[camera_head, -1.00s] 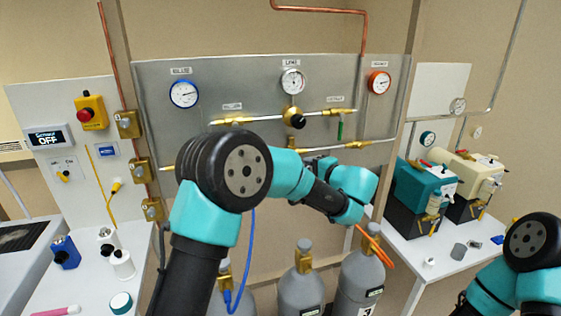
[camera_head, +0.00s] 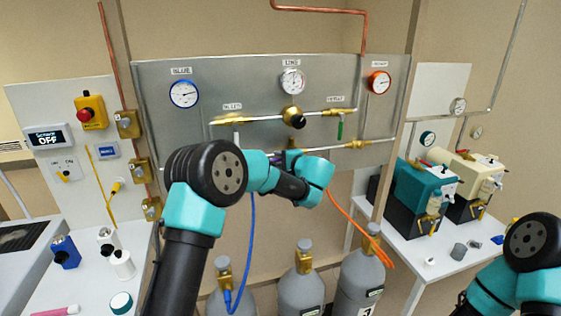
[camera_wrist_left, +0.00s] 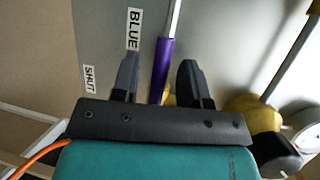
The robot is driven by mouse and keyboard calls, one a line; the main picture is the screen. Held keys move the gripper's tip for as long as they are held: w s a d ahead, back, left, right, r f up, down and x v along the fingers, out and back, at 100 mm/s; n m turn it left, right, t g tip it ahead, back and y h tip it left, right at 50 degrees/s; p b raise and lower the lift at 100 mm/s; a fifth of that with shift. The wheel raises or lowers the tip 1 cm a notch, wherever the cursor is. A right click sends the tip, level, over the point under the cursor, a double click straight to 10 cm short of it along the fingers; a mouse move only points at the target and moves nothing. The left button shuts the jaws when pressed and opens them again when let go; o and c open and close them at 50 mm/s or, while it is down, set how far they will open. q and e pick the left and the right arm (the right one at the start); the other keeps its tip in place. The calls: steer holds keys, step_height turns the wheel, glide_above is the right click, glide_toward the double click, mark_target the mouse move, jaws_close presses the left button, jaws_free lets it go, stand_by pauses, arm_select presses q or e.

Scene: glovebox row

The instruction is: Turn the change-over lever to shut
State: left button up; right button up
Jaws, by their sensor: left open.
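The change-over lever (camera_wrist_left: 161,70) is a pale metal rod with a purple sleeve. In the left wrist view it stands between the fingers of my left gripper (camera_wrist_left: 158,76), which is open around the sleeve, with gaps on both sides. The lever lies by the BLUE label (camera_wrist_left: 134,29); the SHUT label (camera_wrist_left: 89,79) is further left. In the head view only a bit of purple lever (camera_head: 277,159) shows behind my left arm, which hides most of the gripper. My right gripper is out of the frames.
The grey gauge panel (camera_head: 220,75) carries brass valves, pipes and a green-handled valve (camera_head: 340,130). Gas cylinders (camera_head: 302,292) stand below. An orange hose (camera_head: 355,225) and a blue hose (camera_head: 248,240) hang near my left arm. Pumps (camera_head: 425,185) stand on the right bench.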

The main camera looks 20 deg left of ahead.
arm_select(q)
steer(key=shift+c, duration=0.3)
jaws_close()
stand_by(0.3)
